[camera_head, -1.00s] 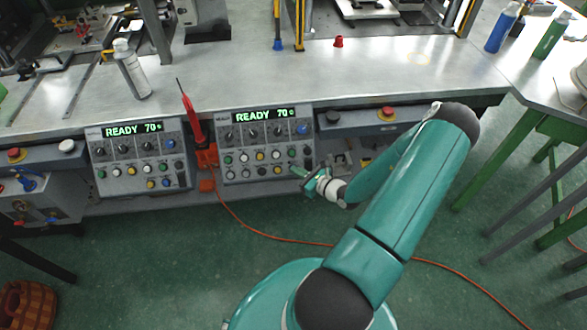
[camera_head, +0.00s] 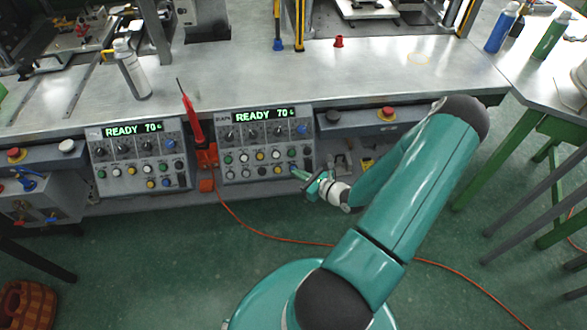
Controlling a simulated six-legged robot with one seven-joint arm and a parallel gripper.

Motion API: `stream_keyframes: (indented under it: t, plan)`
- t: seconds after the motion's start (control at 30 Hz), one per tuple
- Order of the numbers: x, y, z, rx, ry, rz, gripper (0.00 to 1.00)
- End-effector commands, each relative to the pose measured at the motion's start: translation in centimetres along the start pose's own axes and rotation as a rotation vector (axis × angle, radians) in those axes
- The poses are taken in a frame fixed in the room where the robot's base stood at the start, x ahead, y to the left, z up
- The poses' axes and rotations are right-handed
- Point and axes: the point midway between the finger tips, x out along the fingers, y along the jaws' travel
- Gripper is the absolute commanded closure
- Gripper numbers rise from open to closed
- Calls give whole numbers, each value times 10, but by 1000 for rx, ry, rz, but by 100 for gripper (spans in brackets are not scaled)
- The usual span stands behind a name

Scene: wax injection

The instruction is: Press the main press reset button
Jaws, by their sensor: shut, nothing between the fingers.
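Two control panels hang on the front of the bench, each with a green READY 70 display. The right panel (camera_head: 241,134) has a row of dark knobs, a blue knob and rows of small coloured buttons; the left panel (camera_head: 112,159) looks alike. I cannot read the button labels, so I cannot tell which is the reset button. My gripper (camera_head: 297,173) is shut and empty, its tip at the lower right buttons of the right panel. I cannot tell whether the tip touches a button.
A red tool (camera_head: 192,122) stands in an orange holder between the panels. Red emergency buttons sit at the right (camera_head: 387,113) and left (camera_head: 14,154). An orange cable (camera_head: 275,239) runs over the green floor.

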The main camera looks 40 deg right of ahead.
Motion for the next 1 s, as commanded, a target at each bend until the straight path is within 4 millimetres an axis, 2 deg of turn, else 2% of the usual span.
stream_keyframes:
  t: [0.33, 1.0]
  plan:
    - [-20, 14, 15, 0, 0, -1, 100]
    - [-21, 15, 16, 1, 0, -1, 100]
